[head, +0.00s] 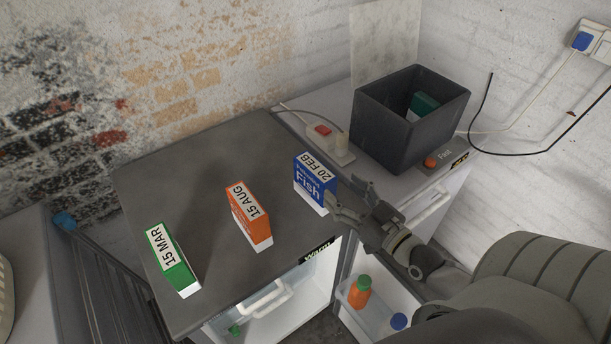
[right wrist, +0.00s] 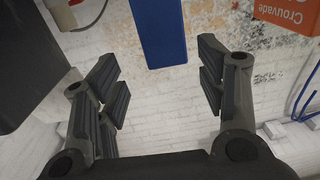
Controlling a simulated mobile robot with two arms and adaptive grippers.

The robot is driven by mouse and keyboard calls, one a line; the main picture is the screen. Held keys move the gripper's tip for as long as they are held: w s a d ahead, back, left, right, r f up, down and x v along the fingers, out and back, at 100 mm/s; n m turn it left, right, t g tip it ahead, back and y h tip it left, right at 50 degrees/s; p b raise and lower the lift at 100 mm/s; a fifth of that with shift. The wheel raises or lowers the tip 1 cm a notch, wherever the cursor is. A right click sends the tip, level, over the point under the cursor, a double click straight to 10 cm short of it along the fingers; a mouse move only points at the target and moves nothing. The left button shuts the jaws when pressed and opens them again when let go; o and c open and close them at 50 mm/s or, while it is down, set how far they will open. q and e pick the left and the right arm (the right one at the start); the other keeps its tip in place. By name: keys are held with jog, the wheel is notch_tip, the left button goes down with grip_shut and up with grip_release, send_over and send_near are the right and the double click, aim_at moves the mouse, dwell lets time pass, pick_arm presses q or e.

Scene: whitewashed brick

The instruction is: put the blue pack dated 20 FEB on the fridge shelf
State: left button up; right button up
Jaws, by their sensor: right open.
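The blue pack (head: 313,183), labelled 20 FEB and Fish, stands upright on the dark top of the low fridge (head: 215,215). My right gripper (head: 352,200) is open just right of the pack. In the right wrist view the open fingers (right wrist: 157,82) point towards the blue pack (right wrist: 158,30), which lies in line with the gap, beyond the fingertips; I see no contact. The fridge is open below, with a pale interior (head: 300,285) partly hidden by the top. My left gripper is not in view.
An orange pack (head: 249,215) dated 15 AUG and a green pack (head: 172,259) dated 15 MAR stand to the left. A dark bin (head: 395,130) and a power strip (head: 325,143) are behind. The open door's rack (head: 345,297) holds bottles.

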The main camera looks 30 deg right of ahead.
aim_at(333, 183)
jog(key=shift+w+a+r+p, duration=0.1)
jog(key=shift+w+p, duration=0.05)
jog(key=shift+w, duration=0.45)
jog(key=shift+w+a+r+p, duration=0.1)
jog(key=shift+w+p, duration=0.05)
jog(key=shift+w, duration=0.45)
jog(key=shift+w+a+f, duration=0.1)
jog(key=shift+w, duration=1.1)
jog(key=shift+w+a, duration=0.1)
jog(key=shift+w, duration=0.15)
jog(key=shift+w+a+p, duration=0.1)
jog(key=shift+w+p, duration=0.25)
jog(key=shift+p, duration=0.05)
jog(key=w, duration=0.3)
jog(key=shift+a+f+p, duration=0.3)
jog(key=shift+a+p, duration=0.05)
jog(key=shift+w+a, duration=0.1)
jog(key=shift+w, duration=0.4)
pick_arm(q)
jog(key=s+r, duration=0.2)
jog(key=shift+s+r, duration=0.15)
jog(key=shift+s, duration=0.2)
